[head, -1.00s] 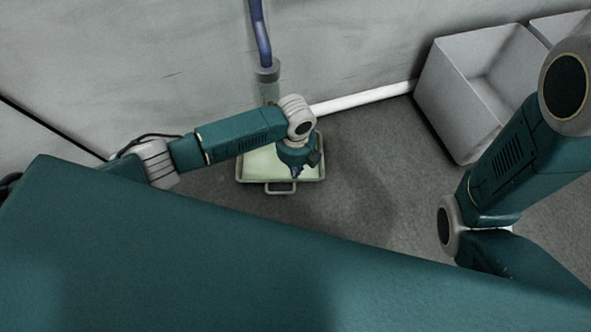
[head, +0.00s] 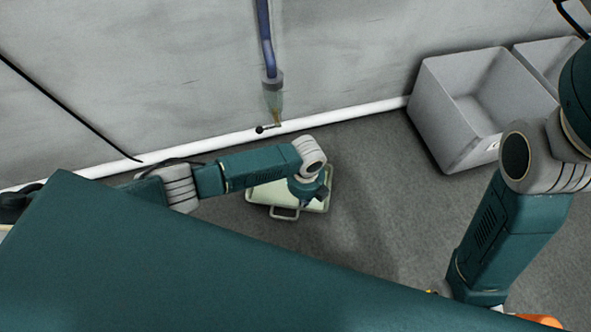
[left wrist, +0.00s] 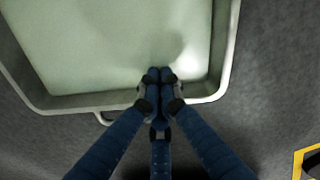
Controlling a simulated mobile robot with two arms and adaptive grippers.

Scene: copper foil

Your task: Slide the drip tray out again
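The drip tray (head: 262,196) is a shallow pale green pan with a rim and a front loop handle, lying on the floor out from the wall. My left gripper (head: 309,201) is at its front edge, right of the handle. In the left wrist view the fingers of the left gripper (left wrist: 160,80) are close together across the front rim of the drip tray (left wrist: 110,55), two tips over the inside and one finger outside. They look shut on the rim, though the contact is hidden. My right arm shows at the right, but its gripper is out of view.
A white pipe (head: 360,111) runs along the wall base. Grey bins (head: 440,110) stand at the right. The floor between is clear.

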